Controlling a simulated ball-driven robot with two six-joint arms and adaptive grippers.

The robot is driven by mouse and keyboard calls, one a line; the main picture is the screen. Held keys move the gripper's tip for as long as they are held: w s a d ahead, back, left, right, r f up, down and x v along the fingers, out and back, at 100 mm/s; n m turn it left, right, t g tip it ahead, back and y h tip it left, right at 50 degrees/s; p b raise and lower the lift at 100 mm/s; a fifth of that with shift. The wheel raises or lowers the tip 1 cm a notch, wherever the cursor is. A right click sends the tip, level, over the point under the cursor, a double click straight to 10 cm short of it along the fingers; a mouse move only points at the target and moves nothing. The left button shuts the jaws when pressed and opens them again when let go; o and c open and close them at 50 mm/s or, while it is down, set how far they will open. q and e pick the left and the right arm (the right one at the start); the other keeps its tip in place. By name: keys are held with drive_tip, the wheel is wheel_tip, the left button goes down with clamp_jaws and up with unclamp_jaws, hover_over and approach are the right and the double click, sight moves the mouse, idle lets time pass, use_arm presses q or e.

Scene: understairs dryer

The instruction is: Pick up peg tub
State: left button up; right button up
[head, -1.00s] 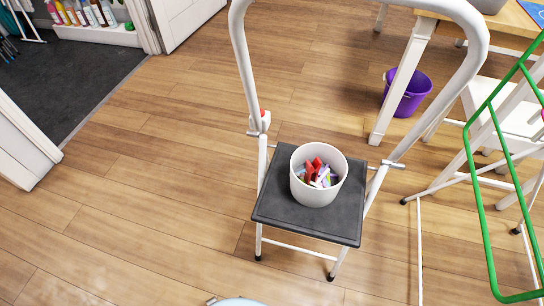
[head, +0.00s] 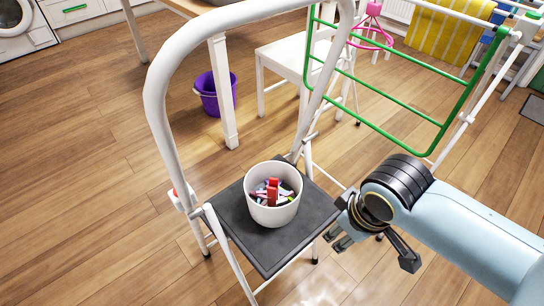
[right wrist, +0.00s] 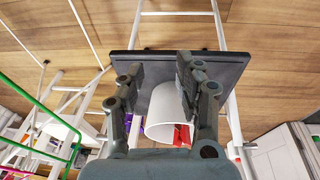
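The peg tub (head: 270,212) is a white round tub holding red, purple and pale pegs. It stands upright on the dark top step (head: 237,225) of a white step stool. My right gripper (head: 365,248) is just right of the stool, open and empty, its fingers apart. In the right wrist view the tub (right wrist: 160,122) shows between and beyond the spread fingers (right wrist: 152,80). I cannot tell whether a fingertip touches it. My left gripper is not in view.
The stool's tall white hoop rail (head: 165,120) arches over the left and back of the step. A green and white drying rack (head: 400,105) stands behind right. A purple bucket (head: 215,95) and white chair (head: 290,52) stand farther back. Floor at left is clear.

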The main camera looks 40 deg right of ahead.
wheel_tip(320, 180, up, 8)
drive_tip(key=w+a+n, duration=0.1)
drive_tip(key=w, duration=0.1)
drive_tip(key=n+g+y, duration=0.2)
drive_tip(key=n, duration=1)
approach(266, 163)
drive_tip(key=shift+y, duration=0.3)
drive_tip(key=f+b, duration=0.1)
drive_tip(key=f, duration=0.2)
drive_tip(key=f+b, duration=0.2)
drive_tip(key=f, duration=0.2)
drive_tip(key=a+f+b, duration=0.1)
drive_tip(key=f, duration=0.3)
drive_tip(key=shift+w+a+f, duration=0.1)
drive_tip(key=shift+w, duration=0.05)
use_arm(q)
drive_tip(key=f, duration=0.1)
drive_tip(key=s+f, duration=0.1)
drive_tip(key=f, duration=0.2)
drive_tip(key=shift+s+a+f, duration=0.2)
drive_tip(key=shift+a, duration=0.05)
use_arm(e)
clamp_jaws()
